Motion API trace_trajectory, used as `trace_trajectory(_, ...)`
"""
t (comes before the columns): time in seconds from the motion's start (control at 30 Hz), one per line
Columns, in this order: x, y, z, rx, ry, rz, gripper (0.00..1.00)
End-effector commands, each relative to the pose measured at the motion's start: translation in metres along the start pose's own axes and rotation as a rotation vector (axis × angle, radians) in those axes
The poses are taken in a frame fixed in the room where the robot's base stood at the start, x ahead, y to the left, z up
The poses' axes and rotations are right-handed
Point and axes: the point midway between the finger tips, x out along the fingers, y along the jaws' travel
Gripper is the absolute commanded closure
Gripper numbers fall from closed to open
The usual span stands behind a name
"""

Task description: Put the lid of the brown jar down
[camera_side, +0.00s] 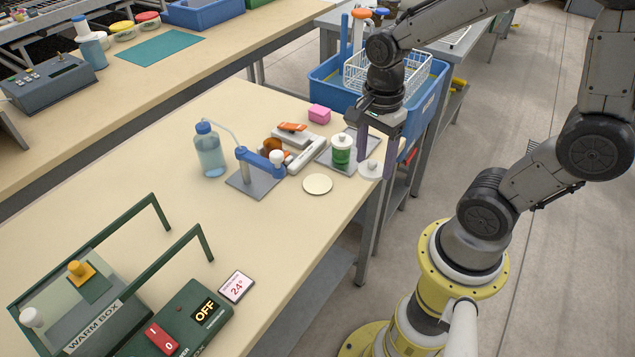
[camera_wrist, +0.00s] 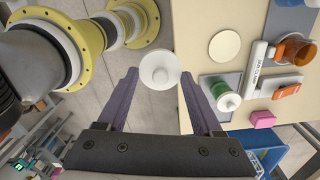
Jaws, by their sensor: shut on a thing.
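My gripper (camera_side: 376,166) is shut on a round white lid (camera_side: 369,169) with a small knob. The lid shows between my fingertips in the wrist view (camera_wrist: 160,70). It is held at the table's right edge, and the wrist view shows floor behind most of it. The brown jar (camera_side: 272,147) stands further in, beside a white clamp, partly hidden by things around it. In the wrist view the brown jar (camera_wrist: 303,50) looks open on top. A round cream disc (camera_side: 317,184) lies bare on the table, to the left of the lid.
A green jar (camera_side: 341,154) with a white lid stands on a grey plate close to my gripper. A pink block (camera_side: 319,114), an orange-topped thing (camera_side: 292,127) and a blue pump stand (camera_side: 250,158) are nearby. A blue tub (camera_side: 325,82) with a wire basket is behind.

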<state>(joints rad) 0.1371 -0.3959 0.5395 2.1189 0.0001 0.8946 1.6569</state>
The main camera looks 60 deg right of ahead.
Motion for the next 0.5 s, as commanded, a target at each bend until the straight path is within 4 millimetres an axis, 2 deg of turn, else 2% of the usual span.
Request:
trace_trajectory(0.17,0.004,-0.015,0.001,0.001,-0.001,-0.011,0.84)
trace_trajectory(0.5,0.035,-0.088,0.007,0.001,-0.001,-0.011,0.84)
